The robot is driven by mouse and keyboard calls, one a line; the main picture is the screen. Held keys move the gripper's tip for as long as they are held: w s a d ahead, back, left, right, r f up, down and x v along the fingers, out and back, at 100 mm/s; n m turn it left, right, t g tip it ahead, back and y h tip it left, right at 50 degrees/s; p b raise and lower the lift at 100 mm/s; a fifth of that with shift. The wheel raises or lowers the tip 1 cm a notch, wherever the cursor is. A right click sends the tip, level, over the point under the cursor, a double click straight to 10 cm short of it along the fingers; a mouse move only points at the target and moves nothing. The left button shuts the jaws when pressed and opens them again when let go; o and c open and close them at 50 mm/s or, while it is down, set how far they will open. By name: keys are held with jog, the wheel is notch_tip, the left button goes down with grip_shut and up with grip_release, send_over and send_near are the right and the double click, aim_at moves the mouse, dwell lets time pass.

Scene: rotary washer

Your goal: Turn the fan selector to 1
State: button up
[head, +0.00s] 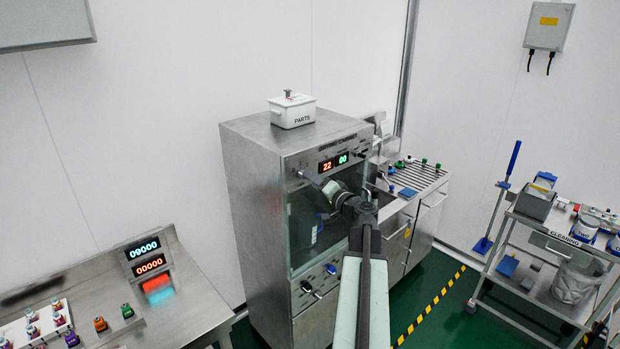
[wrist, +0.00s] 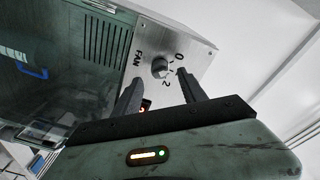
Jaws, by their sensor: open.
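In the head view my gripper (head: 312,178) is at the upper front of the cabinet. I cannot tell exactly where the knob points.
Red and green displays (head: 334,162) sit on the cabinet front above a glass door. A white PARTS box (head: 292,110) stands on top. A sloped console (head: 160,300) is at left, a steel counter (head: 412,178) behind right, a cleaning cart (head: 553,236) at far right.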

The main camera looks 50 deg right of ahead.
jog(key=w, duration=0.3)
jog(key=shift+w+d, duration=0.15)
jog(key=shift+d, duration=0.15)
grip_shut()
jog(key=shift+m, duration=0.3)
jog(key=shift+m+g+y+p, duration=0.4)
jog(key=shift+m+p, duration=0.45)
jog(key=shift+m, duration=2.95)
jog(key=shift+f, duration=0.1)
